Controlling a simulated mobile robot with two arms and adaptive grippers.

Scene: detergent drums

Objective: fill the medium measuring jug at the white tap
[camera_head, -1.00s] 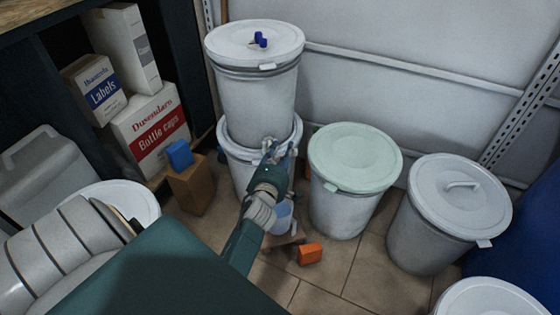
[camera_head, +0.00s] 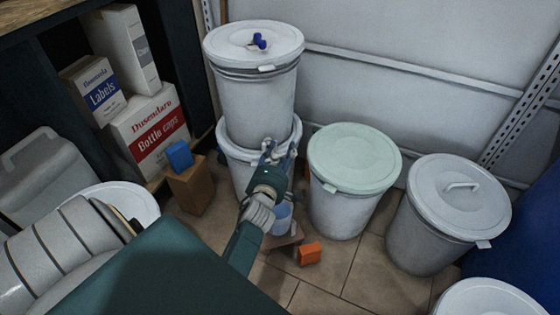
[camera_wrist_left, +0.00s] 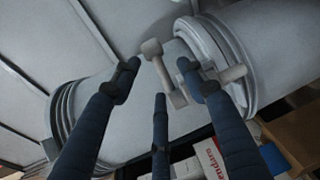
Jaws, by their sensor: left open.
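I cannot tell whether a finger touches the lever. A translucent bluish jug (camera_head: 281,219) stands low beneath the tap, partly hidden by my left wrist. Its water level cannot be made out. My right gripper is not in view.
A green-lidded drum (camera_head: 352,160) and a grey-lidded drum (camera_head: 458,200) stand to the right. An orange block (camera_head: 309,253) lies on the floor. A blue block (camera_head: 179,155) sits on a brown box (camera_head: 191,190) to the left. Tiled floor (camera_head: 350,275) is clear in front.

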